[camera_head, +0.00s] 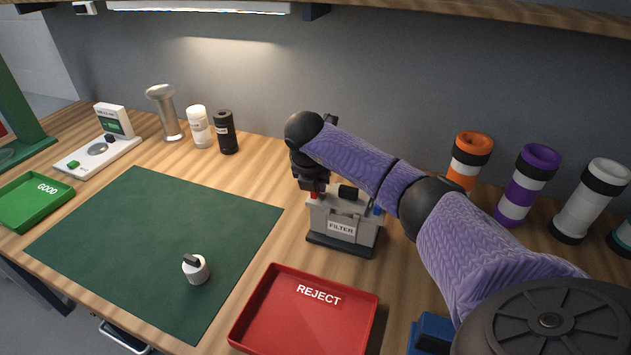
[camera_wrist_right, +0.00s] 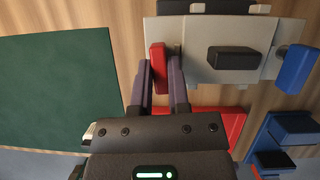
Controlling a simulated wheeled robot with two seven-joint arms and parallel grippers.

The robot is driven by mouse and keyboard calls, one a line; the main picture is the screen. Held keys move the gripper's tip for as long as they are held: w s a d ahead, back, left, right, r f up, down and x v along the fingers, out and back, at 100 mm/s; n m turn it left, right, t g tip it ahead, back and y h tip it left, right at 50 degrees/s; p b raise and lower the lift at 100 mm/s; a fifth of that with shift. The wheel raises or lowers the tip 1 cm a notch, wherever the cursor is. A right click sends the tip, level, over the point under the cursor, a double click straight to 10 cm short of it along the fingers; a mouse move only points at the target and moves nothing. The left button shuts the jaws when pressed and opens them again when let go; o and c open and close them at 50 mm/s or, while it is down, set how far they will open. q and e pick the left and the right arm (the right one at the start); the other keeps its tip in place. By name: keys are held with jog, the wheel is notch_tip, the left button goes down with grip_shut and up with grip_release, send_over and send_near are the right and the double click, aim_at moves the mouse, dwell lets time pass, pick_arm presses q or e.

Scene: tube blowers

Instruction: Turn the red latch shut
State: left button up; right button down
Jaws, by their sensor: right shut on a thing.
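The red latch (camera_wrist_right: 158,64) is an upright bar on the left end of the grey filter box (camera_wrist_right: 200,68) in the right wrist view. My right gripper (camera_wrist_right: 160,78) has its fingers on either side of the latch and is shut on it. In the head view, the filter box (camera_head: 358,233) stands on the table with a label reading FILTER. A small bit of the red latch (camera_head: 316,190) shows under my right gripper (camera_head: 310,186). A blue latch (camera_wrist_right: 296,68) sits at the box's right end, and a black handle (camera_wrist_right: 232,58) on its lid. My left gripper is not in view.
A red REJECT tray (camera_head: 300,310) lies in front of the box. A green mat (camera_head: 150,230) with a small white-and-black part (camera_head: 196,270) lies to the left. Several banded tubes (camera_head: 528,185) stand at the right behind my arm. A shelf (camera_head: 480,15) runs overhead.

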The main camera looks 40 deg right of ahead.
jog(key=n, duration=0.1)
jog(key=n+t, duration=0.1)
jog(key=n, duration=0.1)
jog(key=shift+s+d+y, duration=0.2)
jog(key=shift+y, duration=0.1)
jog(key=n, duration=0.1)
jog(key=n+y, duration=0.1)
jog(key=n, duration=0.1)
jog(key=n+t, duration=0.1)
jog(key=shift+s+d+n+y, duration=0.1)
jog(key=shift+d+n+y, duration=0.2)
jog(key=shift+n, duration=0.1)
jog(key=n, duration=0.1)
jog(key=n+y, duration=0.1)
jog(key=n, duration=0.1)
jog(key=n+b, duration=0.1)
jog(key=shift+d+y, duration=0.25)
jog(key=shift+y, duration=0.15)
jog(key=shift+d+n+y+b, duration=0.15)
jog(key=shift+n+y+b, duration=0.3)
jog(key=shift+n, duration=0.75)
jog(key=shift+d+n+y+b, duration=0.1)
jog(key=shift+n+y+b, duration=0.3)
jog(key=shift+n, duration=0.8)
jog(key=c, duration=0.6)
grip_release()
jog(key=shift+g, duration=0.3)
